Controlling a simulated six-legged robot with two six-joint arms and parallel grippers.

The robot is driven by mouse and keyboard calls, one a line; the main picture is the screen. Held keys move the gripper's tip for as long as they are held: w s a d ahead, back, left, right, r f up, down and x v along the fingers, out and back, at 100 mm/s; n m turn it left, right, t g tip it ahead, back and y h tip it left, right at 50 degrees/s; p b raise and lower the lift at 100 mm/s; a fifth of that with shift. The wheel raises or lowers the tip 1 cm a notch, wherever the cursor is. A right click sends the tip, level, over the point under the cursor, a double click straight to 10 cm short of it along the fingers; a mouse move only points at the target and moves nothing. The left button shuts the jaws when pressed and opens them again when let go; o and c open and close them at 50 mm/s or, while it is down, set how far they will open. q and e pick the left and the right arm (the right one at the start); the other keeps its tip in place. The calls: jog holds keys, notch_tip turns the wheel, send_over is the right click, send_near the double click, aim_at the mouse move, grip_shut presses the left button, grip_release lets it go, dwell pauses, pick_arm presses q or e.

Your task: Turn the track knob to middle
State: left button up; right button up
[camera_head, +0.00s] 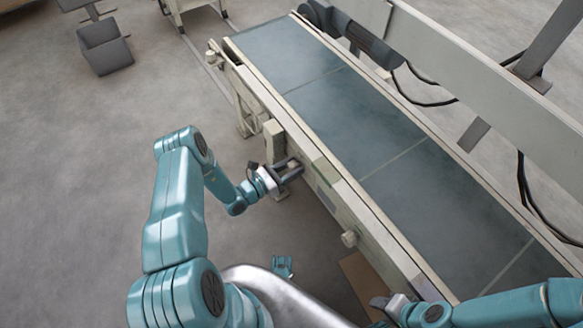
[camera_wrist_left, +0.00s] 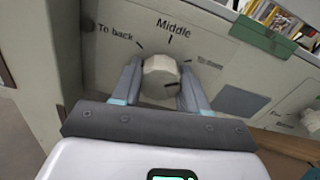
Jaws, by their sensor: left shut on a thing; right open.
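The track knob (camera_wrist_left: 160,77) is a round, off-white knob on the pale side panel in the left wrist view. The labels "To back" (camera_wrist_left: 115,36) and "Middle" (camera_wrist_left: 173,29) stand above it, with a fainter label (camera_wrist_left: 211,63) to its right that I cannot read clearly. A dark mark on the knob face lies toward the right, not up at "Middle". My left gripper (camera_wrist_left: 161,72) is shut on the knob, one finger on each side. In the head view my left gripper (camera_head: 287,170) is at the conveyor's near side and hides the knob. My right gripper (camera_head: 381,303) is open at the bottom edge.
The conveyor belt (camera_head: 345,110) runs diagonally across the head view. Another pale knob (camera_head: 349,239) sticks out of its side, further right. A green box (camera_wrist_left: 263,36) is at the panel's top. A grey bin (camera_head: 104,48) stands far left; the floor between is clear.

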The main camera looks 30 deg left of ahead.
pick_arm(q)
jog(key=n+b, duration=0.1)
jog(key=n, duration=0.4)
jog(key=n+b, duration=0.1)
jog(key=n, duration=0.4)
jog(key=shift+d+n, duration=0.1)
jog(key=shift+n, duration=0.3)
dwell(0.3)
jog(key=o, duration=1.1)
jog(key=shift+c, duration=0.2)
jog(key=p+v, duration=0.2)
jog(key=v, duration=1.4)
jog(key=shift+p, duration=0.4)
